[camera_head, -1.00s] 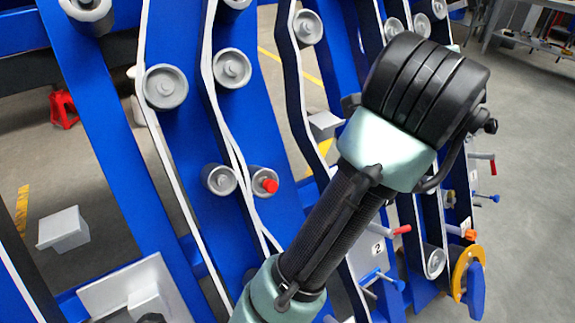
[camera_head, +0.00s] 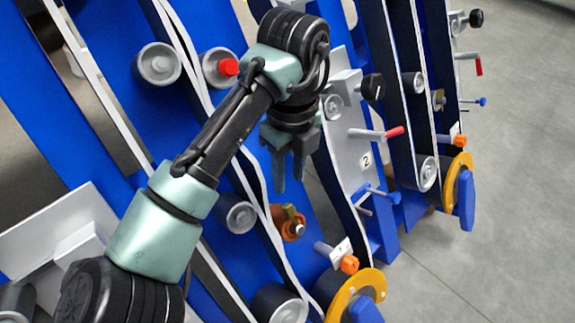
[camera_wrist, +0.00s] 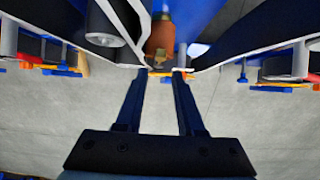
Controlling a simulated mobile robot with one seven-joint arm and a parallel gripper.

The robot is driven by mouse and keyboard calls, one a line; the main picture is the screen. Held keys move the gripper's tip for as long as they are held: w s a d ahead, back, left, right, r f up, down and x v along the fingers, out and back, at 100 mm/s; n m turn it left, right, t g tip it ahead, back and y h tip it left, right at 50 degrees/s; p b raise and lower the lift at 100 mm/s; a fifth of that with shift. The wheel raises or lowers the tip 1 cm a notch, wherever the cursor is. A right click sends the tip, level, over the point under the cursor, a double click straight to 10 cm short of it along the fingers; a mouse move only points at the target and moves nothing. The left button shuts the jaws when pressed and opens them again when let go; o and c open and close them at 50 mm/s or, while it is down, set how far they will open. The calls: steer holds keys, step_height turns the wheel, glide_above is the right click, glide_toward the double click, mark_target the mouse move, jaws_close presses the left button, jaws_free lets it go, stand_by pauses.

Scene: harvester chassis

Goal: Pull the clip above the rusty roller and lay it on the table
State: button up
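The rusty roller (camera_head: 291,228) is orange-brown and sits on a blue panel at lower centre, beside a belt. It also shows at the top middle of the wrist view (camera_wrist: 160,42). A small olive-gold piece (camera_head: 290,211) at the roller's upper edge looks like the clip; its exact shape is too small to tell. My gripper (camera_head: 290,186) points down, a little above the roller in the picture. In the wrist view its two fingers (camera_wrist: 159,77) are apart with nothing between them. I see no table in the present views.
Grey rollers (camera_head: 239,214) and belts run along the blue panels around my gripper. A red-tipped lever (camera_head: 378,133) and a black knob (camera_head: 372,87) stick out to the right. A yellow ring (camera_head: 355,294) is at lower right. Grey floor (camera_head: 510,180) is open at far right.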

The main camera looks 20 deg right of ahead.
mark_target(288, 206)
step_height(288, 206, down, 10)
steer(key=b, duration=0.3)
steer(key=shift+b, duration=0.4)
jaws_close()
